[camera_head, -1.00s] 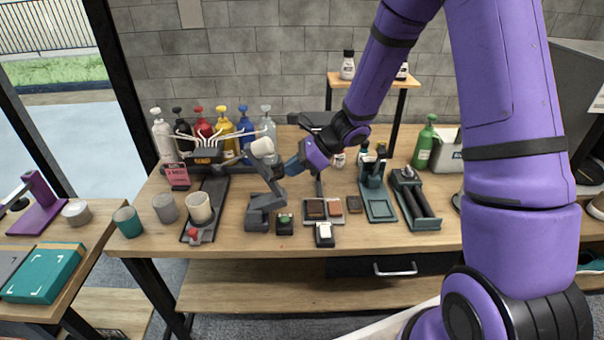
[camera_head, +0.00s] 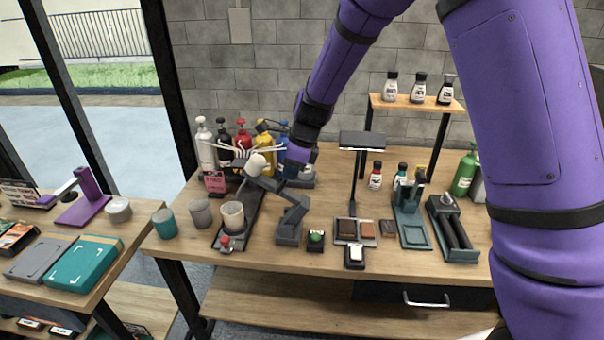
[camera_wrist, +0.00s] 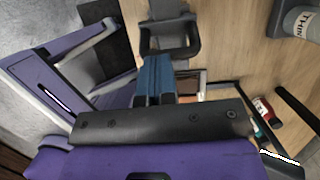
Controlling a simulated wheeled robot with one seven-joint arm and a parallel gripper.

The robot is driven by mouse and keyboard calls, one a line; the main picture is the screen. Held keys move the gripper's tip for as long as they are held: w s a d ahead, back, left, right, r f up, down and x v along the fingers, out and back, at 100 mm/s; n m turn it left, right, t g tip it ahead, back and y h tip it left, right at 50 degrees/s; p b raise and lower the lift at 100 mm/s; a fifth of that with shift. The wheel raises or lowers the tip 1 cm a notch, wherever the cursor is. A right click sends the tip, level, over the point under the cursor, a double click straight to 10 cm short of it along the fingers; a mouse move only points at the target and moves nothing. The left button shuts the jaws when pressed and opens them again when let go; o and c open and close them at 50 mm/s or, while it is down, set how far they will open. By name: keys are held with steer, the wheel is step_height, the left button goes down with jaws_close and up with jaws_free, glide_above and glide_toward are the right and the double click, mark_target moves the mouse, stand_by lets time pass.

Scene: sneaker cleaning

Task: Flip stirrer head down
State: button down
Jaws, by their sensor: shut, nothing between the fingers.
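The stirrer is a grey jointed stand (camera_head: 290,228) with a pale rounded head (camera_head: 257,165) on its arm. The arm leans left and the head hangs in the air, above and slightly right of the beige cup (camera_head: 232,214), apart from it. My gripper (camera_head: 287,168) is shut and empty, just right of the head and above the stirrer arm; whether it touches the arm I cannot tell. In the wrist view my blue fingertips (camera_wrist: 155,75) are together, with a grey part (camera_wrist: 170,36) beyond them. The head is not clearly visible there.
Several pump bottles (camera_head: 241,135) and a white-armed rack stand behind the stirrer. A lamp (camera_head: 362,142) stands right of my gripper. A green-button box (camera_head: 316,239) sits right of the base. Grey and teal cups (camera_head: 164,223) stand left.

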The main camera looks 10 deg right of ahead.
mark_target(260, 172)
steer(key=a+h, duration=0.1)
steer(key=w+a+h, duration=0.1)
steer(key=a, duration=0.1)
steer(key=a+g+h, duration=0.1)
steer(key=a, duration=0.1)
steer(key=shift+w+a+f, duration=0.1)
steer(key=shift+w+f, duration=0.2)
steer(key=shift+f, duration=0.05)
steer(key=shift+w+a+f+g+h, duration=0.2)
steer(key=shift+a+h, duration=0.2)
steer(key=shift+a, duration=0.15)
steer(key=shift+w+a+f+g+h, duration=0.1)
steer(key=shift+w+a+f+h, duration=0.05)
steer(key=shift+a+h, duration=0.35)
steer(key=shift+w+a+f, duration=0.2)
steer(key=shift+a+f, duration=0.05)
steer(key=shift+a, duration=0.25)
steer(key=shift+w+a+f, duration=0.15)
steer(key=shift+a+f, duration=0.05)
steer(key=shift+a, duration=0.3)
